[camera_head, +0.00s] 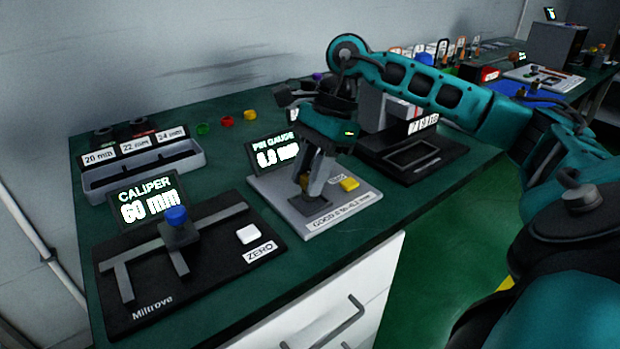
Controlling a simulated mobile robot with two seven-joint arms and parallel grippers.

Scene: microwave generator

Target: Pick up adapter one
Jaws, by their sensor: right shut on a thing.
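My right gripper (312,186) points down over the grey pin gauge plate (268,191). It is shut on a small yellow-brown piece (304,182), mostly hidden by the fingers, just above or on the plate's dark square. I cannot tell whether this piece is adapter one or whether it touches the plate. Three small ring-like pieces lie at the back of the table: green (203,128), red (227,121) and yellow (250,115). My left gripper is not in view.
The caliper (205,215) with a blue knob stands at front left, its display reading 60 mm. A grey tray (145,172) labelled 20, 22 and 24 mm is behind it. A yellow button (349,184) is right of my gripper. A black device (412,160) stands farther right.

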